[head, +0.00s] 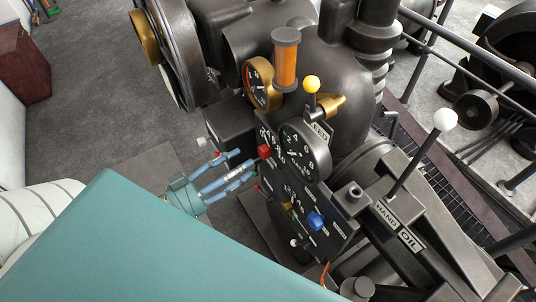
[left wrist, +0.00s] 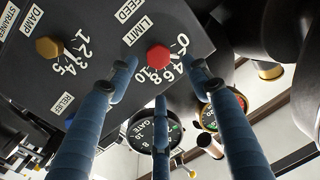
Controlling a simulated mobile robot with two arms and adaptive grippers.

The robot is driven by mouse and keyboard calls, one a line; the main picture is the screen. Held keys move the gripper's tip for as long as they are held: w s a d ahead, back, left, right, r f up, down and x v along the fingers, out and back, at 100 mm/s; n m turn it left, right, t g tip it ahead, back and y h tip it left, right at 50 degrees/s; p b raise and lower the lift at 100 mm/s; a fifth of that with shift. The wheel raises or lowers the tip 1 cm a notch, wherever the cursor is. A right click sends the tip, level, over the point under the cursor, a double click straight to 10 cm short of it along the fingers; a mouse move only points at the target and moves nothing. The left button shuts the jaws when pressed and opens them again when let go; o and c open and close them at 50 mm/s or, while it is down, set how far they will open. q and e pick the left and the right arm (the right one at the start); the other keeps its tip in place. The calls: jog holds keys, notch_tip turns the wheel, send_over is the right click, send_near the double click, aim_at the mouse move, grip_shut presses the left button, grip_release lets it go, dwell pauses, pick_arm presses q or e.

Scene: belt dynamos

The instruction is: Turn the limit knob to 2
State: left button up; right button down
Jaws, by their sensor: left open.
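The limit knob is a red, many-sided knob (left wrist: 158,57) on a dark panel, under a white LIMIT label (left wrist: 137,30) in the left wrist view. White scale numbers up to 10 curve around one side of it. I cannot tell which number it points to. In the head view the red knob (head: 264,152) is on the panel's left side. My left gripper (head: 243,163) is open, its blue fingers reaching toward the knob from the left. In the left wrist view the fingertips are spread around the knob, with no clear contact visible. My right gripper is not in view.
A gold knob (left wrist: 48,47) with its own scale is beside the limit knob. Gauges (head: 302,152), a blue knob (head: 316,220) and a yellow-tipped lever (head: 311,84) are close by. A white-tipped lever (head: 444,120) stands to the right. Open floor (head: 95,115) lies left.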

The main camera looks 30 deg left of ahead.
aim_at(261, 151)
pick_arm(q)
jog(key=x, duration=0.6)
jog(key=shift+w+d, duration=0.15)
jog(key=shift+w, duration=0.05)
jog(key=shift+c, duration=0.3)
jog(key=c, duration=1)
jog(key=shift+w+r+n+p, duration=0.1)
jog(key=shift+r+n+p, duration=0.2)
jog(key=shift+n+p, duration=0.55)
jog(key=shift+c, duration=0.2)
jog(key=shift+f, duration=0.1)
